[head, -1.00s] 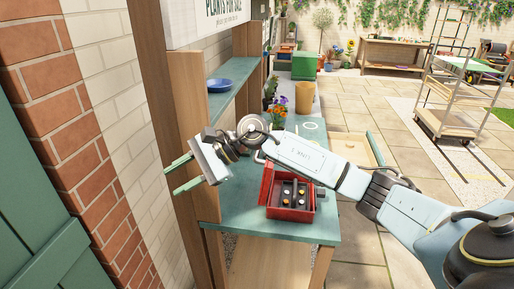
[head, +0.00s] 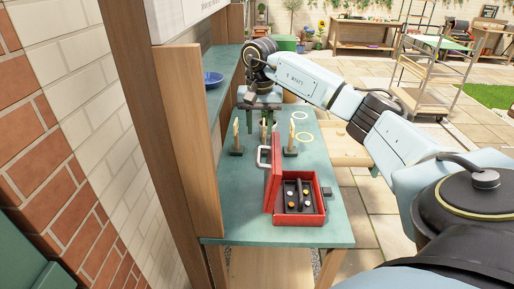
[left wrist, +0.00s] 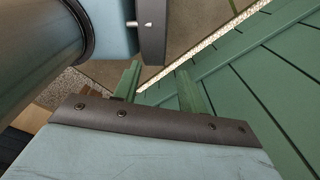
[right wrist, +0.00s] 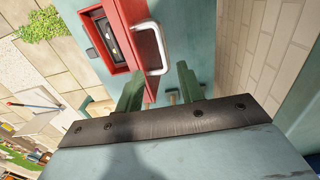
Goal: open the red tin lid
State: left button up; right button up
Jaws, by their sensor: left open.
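The red tin (head: 298,219) sits on the green bench near its front end. Its red lid (head: 273,185) stands upright at the tin's left side, with a pale handle (head: 262,158) on it. Small round items show in the tin's dark inside. My right gripper (head: 268,130) points down behind the tin, apart from the lid. In the right wrist view its fingers (right wrist: 158,85) are open and empty, with the lid (right wrist: 148,45) and handle beyond them. My left gripper (left wrist: 160,88) is open and empty over green boards, outside the head view.
Two upright wooden pieces on dark bases, one left (head: 236,138) and one right (head: 291,138), stand near my right gripper. A blue bowl (head: 212,79) is on the shelf at left. A cart (head: 430,70) stands farther off.

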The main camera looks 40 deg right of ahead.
send_over(259, 154)
notch_tip(259, 154, down, 4)
jog(key=shift+f, duration=0.1)
notch_tip(259, 154, down, 4)
jog(key=shift+r+p, duration=0.2)
jog(key=shift+p, duration=0.1)
jog(key=shift+w+f, duration=0.1)
jog(key=shift+f, duration=0.35)
grip_shut()
pick_arm(q)
jog(key=shift+w+r, duration=0.2)
jog(key=shift+w, duration=0.3)
jog(key=shift+w+r, duration=0.2)
jog(key=shift+w, duration=0.25)
jog(key=shift+w, duration=0.1)
